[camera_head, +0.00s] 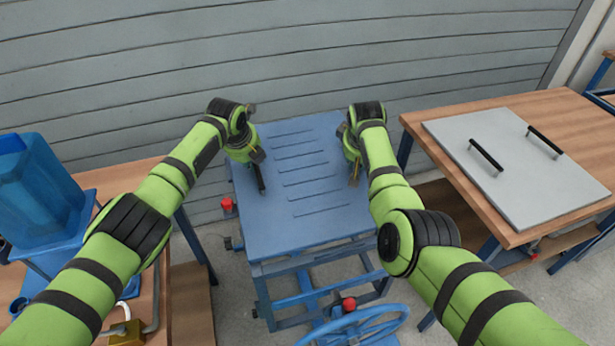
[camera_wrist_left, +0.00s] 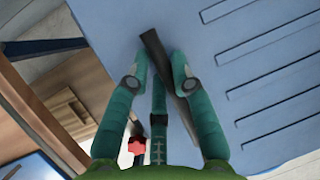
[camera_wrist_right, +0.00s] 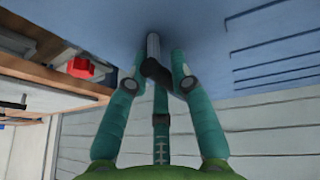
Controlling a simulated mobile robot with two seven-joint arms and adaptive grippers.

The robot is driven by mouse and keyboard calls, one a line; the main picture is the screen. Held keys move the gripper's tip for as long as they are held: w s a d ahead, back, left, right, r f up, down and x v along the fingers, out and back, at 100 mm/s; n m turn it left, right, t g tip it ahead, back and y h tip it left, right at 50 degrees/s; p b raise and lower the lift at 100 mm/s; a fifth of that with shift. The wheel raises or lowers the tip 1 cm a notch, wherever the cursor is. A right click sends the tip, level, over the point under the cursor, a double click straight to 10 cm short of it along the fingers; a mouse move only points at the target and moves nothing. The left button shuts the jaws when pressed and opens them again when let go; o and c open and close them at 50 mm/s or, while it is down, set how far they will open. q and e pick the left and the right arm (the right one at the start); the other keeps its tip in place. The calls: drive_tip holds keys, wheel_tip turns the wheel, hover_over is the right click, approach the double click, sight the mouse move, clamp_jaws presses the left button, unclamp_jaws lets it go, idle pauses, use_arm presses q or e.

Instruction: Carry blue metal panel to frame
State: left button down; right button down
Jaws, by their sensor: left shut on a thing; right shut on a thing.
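The blue metal panel (camera_head: 290,215), with several parallel slots, lies roughly level in the middle of the head view. It is directly over a blue frame (camera_head: 290,285); I cannot tell whether it rests on it or is slightly above. My left gripper (camera_head: 260,172) is shut on the dark handle (camera_wrist_left: 153,42) at the panel's left side. My right gripper (camera_head: 354,170) is shut on the handle (camera_wrist_right: 153,46) at the panel's right side. The panel also shows in the left wrist view (camera_wrist_left: 235,30) and the right wrist view (camera_wrist_right: 200,25).
A wooden table (camera_head: 420,120) at right bears a grey panel (camera_head: 520,170) with two black handles. A blue bin (camera_head: 40,195) stands at left. A blue handwheel (camera_head: 355,325) and red knobs (camera_head: 348,304) are by the frame. A grey slatted wall (camera_head: 300,60) is behind.

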use_arm(q)
drive_tip(key=shift+f, duration=0.65)
use_arm(e)
drive_tip(key=shift+d+f, duration=0.1)
drive_tip(key=shift+f, duration=0.5)
use_arm(q)
drive_tip(key=c, duration=1.4)
unclamp_jaws()
drive_tip(key=shift+f, duration=0.2)
use_arm(e)
drive_tip(key=c, duration=1.4)
unclamp_jaws()
drive_tip(key=shift+f, duration=0.2)
use_arm(q)
drive_tip(key=o, duration=0.3)
use_arm(e)
drive_tip(key=o, duration=0.3)
use_arm(q)
drive_tip(key=shift+r, duration=0.1)
use_arm(e)
drive_tip(key=shift+s, duration=0.1)
use_arm(q)
drive_tip(key=shift+r, duration=0.1)
